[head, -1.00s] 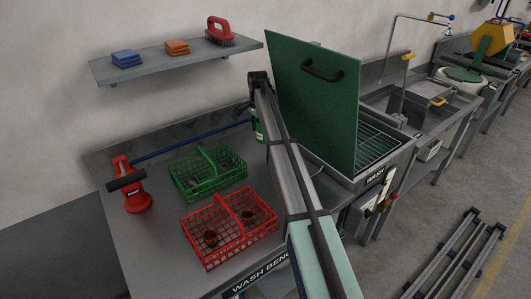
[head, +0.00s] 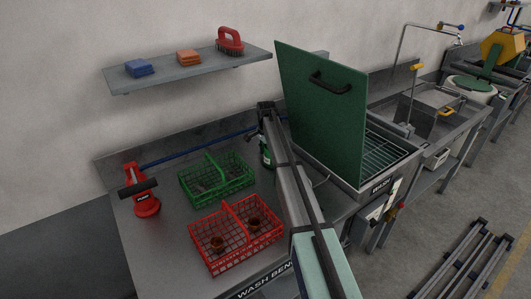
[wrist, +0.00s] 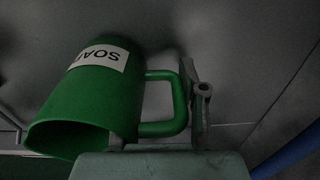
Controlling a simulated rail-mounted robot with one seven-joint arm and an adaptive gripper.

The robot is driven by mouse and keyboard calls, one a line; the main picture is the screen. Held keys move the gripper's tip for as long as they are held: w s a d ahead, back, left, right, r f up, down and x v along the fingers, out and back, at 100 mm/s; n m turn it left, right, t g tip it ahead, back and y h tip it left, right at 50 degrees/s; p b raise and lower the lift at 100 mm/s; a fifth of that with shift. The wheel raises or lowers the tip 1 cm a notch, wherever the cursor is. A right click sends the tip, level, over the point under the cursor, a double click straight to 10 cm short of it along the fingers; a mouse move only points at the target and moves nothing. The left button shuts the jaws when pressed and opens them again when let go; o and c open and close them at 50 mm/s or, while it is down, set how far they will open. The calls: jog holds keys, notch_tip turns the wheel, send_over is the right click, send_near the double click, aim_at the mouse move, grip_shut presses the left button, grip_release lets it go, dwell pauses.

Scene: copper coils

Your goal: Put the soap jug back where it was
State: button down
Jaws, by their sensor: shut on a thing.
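The soap jug is green with a white SOAP label. It fills the left of the wrist view (wrist: 95,100), with its wide mouth toward the lower left. My gripper (wrist: 194,105) is shut on the jug's loop handle, at the right of the jug. In the head view only a strip of the jug (head: 265,153) shows beside my arm, over the back of the wash bench (head: 165,245). My arm hides most of it there, and I cannot tell whether its base touches the bench.
A green basket (head: 217,180) and a red basket (head: 236,236) holding brown pieces stand left of my arm. A red pump (head: 143,192) is farther left. A shelf (head: 190,74) hangs above. The wash tank's raised green lid (head: 322,110) stands close right of my arm.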

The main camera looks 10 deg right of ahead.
jog(key=shift+f, duration=0.1)
jog(key=c, duration=0.6)
grip_release()
jog(key=shift+c, duration=0.2)
notch_tip(320, 180, up, 12)
jog(key=b, duration=0.2)
jog(key=shift+s+b, duration=0.15)
jog(key=shift+b, duration=0.15)
